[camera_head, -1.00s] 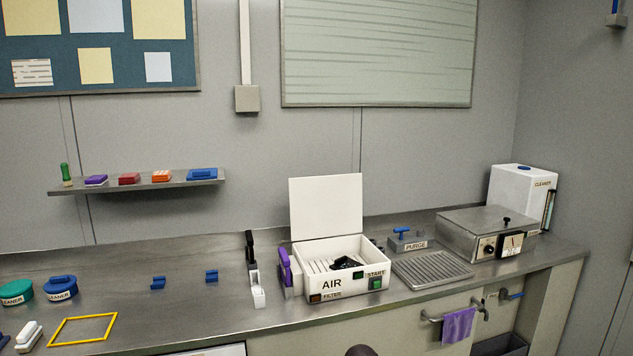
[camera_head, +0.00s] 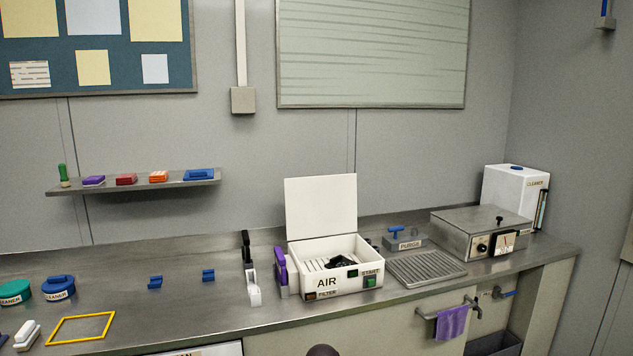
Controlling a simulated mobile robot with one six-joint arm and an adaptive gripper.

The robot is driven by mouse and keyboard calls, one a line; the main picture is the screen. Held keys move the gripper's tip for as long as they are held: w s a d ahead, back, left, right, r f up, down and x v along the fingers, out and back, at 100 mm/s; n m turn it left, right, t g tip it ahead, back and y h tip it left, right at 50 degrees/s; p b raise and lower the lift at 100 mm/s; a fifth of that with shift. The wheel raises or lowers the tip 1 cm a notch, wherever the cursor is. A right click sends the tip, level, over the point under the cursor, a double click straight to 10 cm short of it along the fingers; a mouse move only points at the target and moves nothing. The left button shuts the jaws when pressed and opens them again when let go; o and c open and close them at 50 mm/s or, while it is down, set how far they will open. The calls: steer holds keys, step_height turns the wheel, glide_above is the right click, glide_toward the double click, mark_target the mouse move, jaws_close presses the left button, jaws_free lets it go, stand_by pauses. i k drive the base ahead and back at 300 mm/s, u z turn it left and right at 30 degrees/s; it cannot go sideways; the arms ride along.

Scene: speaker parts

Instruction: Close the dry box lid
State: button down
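The dry box (camera_head: 337,284) is a white box labelled AIR on the steel counter, right of the middle of the view. Its white lid (camera_head: 321,204) stands open, upright along the back edge. White slats and a dark object show inside the box. A green START button and a FILTER label are on its front. A rounded dark shape (camera_head: 323,350) at the bottom edge may be part of my arm. My gripper's fingers are not in view.
A purple-handled item (camera_head: 280,266) and a black-and-white tool (camera_head: 250,270) stand just left of the box. A ribbed drain tray (camera_head: 427,266), a PURGE block (camera_head: 405,242) and a steel unit (camera_head: 481,233) stand to the right. The counter in front of the lid's box is narrow.

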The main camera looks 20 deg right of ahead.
mark_target(320, 206)
steer(key=i, duration=1)
